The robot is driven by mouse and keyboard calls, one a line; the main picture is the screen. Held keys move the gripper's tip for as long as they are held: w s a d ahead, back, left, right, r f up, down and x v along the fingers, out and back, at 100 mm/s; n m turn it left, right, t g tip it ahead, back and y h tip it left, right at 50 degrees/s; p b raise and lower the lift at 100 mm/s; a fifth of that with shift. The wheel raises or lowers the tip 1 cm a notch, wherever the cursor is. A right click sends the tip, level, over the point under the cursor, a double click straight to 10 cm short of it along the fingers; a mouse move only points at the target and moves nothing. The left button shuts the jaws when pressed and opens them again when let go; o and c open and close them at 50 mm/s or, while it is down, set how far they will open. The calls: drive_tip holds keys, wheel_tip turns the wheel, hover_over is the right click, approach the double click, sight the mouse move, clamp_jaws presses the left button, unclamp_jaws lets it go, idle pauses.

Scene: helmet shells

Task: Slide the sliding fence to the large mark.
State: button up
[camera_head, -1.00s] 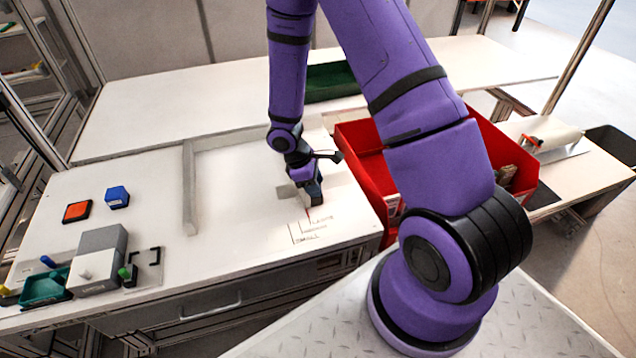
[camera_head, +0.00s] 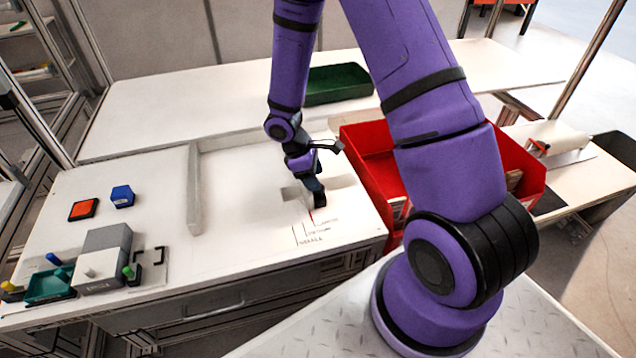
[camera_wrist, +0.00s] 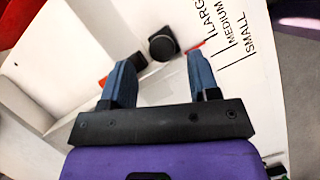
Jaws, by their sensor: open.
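The sliding fence (camera_head: 294,195) is a pale block on the white worktop, partly hidden behind my gripper in the head view. In the wrist view it has a round black knob (camera_wrist: 162,47) and a red pointer (camera_wrist: 194,48). The pointer is close to the line marked LARGE (camera_wrist: 212,45); exact alignment is hard to tell. The MEDIUM (camera_wrist: 228,52) and SMALL (camera_wrist: 250,60) marks lie farther right. My gripper (camera_wrist: 160,62) is open, its two blue fingers either side of the knob's line with a gap around it. My gripper (camera_head: 318,200) is low over the fence.
A long pale rail (camera_head: 195,190) stands left of the fence. A red bin (camera_head: 365,145) is close to its right, and a green tray (camera_head: 338,85) lies behind. A grey block fixture (camera_head: 105,258) and blue (camera_head: 122,196) and orange (camera_head: 83,209) pieces are at left.

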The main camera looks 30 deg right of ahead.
drive_tip(key=v, duration=0.7)
drive_tip(key=shift+a, duration=0.1)
drive_tip(key=shift+r, duration=0.1)
drive_tip(key=s+r+m+t, duration=0.2)
drive_tip(key=s+r+m, duration=0.1)
drive_tip(key=r, duration=0.8)
drive_tip(key=s+r+m+t, duration=0.15)
drive_tip(key=s+r, duration=0.25)
drive_tip(key=r, duration=0.7)
drive_tip(key=s+r+m+t+y, duration=0.1)
drive_tip(key=s+r+m+t, duration=0.1)
drive_tip(key=s+r, duration=0.3)
drive_tip(key=s+a+r+m+t+y, duration=0.1)
drive_tip(key=s+r+m+t+y, duration=0.1)
drive_tip(key=s+r, duration=0.4)
drive_tip(key=s+m, duration=0.1)
drive_tip(key=s, duration=0.4)
drive_tip(key=shift+a+r+m+t, duration=0.15)
drive_tip(key=shift+a+m+t, duration=0.05)
drive_tip(key=shift+m+t, duration=0.15)
